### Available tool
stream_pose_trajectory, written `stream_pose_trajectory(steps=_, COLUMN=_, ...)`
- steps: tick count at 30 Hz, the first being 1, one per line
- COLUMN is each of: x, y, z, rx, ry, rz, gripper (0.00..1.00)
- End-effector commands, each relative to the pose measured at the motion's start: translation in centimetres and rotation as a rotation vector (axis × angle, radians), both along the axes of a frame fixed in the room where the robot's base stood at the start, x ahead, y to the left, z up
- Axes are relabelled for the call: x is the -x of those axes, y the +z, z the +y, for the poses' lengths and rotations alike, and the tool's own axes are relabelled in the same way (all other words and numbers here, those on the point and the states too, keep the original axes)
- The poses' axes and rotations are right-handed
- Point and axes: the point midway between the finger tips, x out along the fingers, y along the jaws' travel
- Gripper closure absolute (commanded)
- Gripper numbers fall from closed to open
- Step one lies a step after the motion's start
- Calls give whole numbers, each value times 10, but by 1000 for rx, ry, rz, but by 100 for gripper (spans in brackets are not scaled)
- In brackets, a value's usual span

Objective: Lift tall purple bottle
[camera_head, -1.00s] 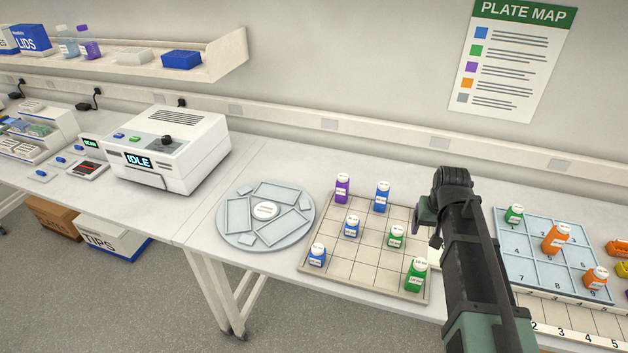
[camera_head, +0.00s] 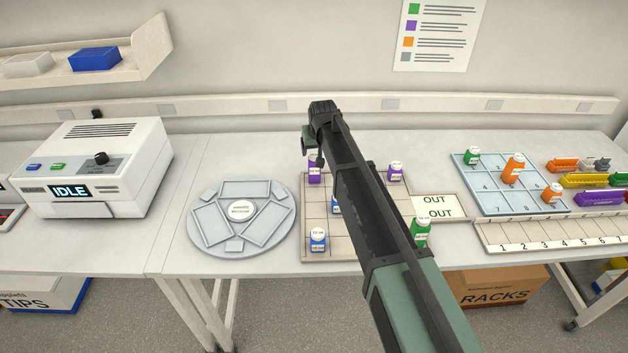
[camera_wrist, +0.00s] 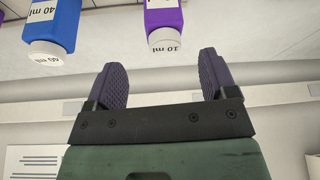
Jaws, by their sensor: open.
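The tall purple bottle (camera_head: 314,172) stands upright at the back left of the gridded tray (camera_head: 349,249) in the head view, its top partly covered by my gripper (camera_head: 313,152). A purple bottle with a white cap (camera_wrist: 164,18), apparently the same one, shows in the upside-down wrist view. It lies beyond the gap between my fingers (camera_wrist: 163,64), which are apart with nothing between them. A shorter purple bottle (camera_head: 396,172) stands at the back right of the tray.
A blue bottle (camera_wrist: 53,24) stands close beside the purple one in the wrist view. A blue bottle (camera_head: 318,239) and a green bottle (camera_head: 421,233) stand at the tray's front. A round plate holder (camera_head: 203,237) lies to the left. My arm hides the tray's middle.

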Motion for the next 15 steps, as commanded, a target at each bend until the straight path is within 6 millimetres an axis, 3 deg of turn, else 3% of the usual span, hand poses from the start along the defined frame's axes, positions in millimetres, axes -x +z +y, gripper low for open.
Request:
stream_pose_trajectory(steps=2, x=-1, y=-2, z=1, rx=0, ry=0, rz=0, gripper=22)
stream_pose_trajectory(steps=9, x=-16, y=-46, z=9, rx=0, ry=-1, rz=0, gripper=22)
stream_pose_trajectory(steps=15, x=-18, y=-45, z=10, rx=0, ry=0, rz=1, gripper=22)
